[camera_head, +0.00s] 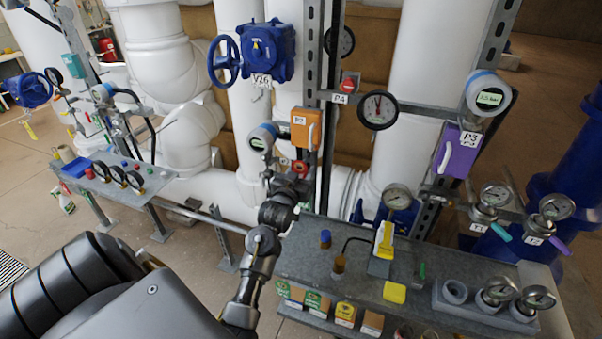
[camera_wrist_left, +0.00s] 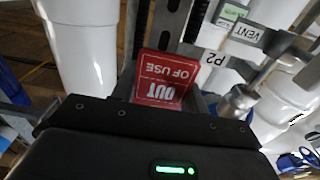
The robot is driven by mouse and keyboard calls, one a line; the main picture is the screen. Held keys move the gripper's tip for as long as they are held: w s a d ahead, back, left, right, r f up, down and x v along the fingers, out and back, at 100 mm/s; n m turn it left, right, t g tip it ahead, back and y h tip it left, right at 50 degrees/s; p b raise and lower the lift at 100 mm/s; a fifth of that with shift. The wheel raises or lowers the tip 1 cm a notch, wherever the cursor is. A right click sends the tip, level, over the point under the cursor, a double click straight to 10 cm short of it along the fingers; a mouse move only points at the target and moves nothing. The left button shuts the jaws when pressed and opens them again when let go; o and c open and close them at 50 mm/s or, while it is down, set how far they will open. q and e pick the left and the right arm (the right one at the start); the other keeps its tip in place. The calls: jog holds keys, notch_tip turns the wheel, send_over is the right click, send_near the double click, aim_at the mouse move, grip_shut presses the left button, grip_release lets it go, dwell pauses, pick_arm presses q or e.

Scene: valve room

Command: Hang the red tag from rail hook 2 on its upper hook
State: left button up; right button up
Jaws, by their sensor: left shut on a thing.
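My left gripper (camera_head: 278,190) reaches up from the bottom of the head view, in front of the steel post and below the orange box (camera_head: 305,128). In the left wrist view it is shut on the red tag (camera_wrist_left: 166,80), whose white lettering reads "OUT OF USE", upside down. The tag stands out beyond the gripper's dark front edge, in front of a metal upright (camera_wrist_left: 165,22). In the head view I cannot make out the tag clearly. I cannot clearly pick out the upper hook or the rail hooks. My right gripper is in neither view.
White pipes (camera_head: 425,60) and gauges (camera_head: 378,110) stand behind. A P2 label (camera_wrist_left: 214,59) and a VENT label (camera_wrist_left: 246,32) are near the tag.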

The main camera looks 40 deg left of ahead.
aim_at(308, 160)
pick_arm(q)
jog(key=shift+w, duration=0.15)
dwell(0.3)
jog(key=shift+w+f, duration=0.1)
jog(key=shift+w, duration=0.2)
jog(key=shift+a, duration=0.1)
dwell(0.5)
jog(key=shift+w, duration=0.15)
dwell(0.4)
jog(key=shift+w+a, duration=0.25)
jog(key=shift+w, duration=0.5)
jog(key=shift+w+a, duration=0.15)
jog(key=shift+w, duration=0.05)
jog(key=shift+w+a, duration=0.1)
jog(key=shift+w, duration=0.2)
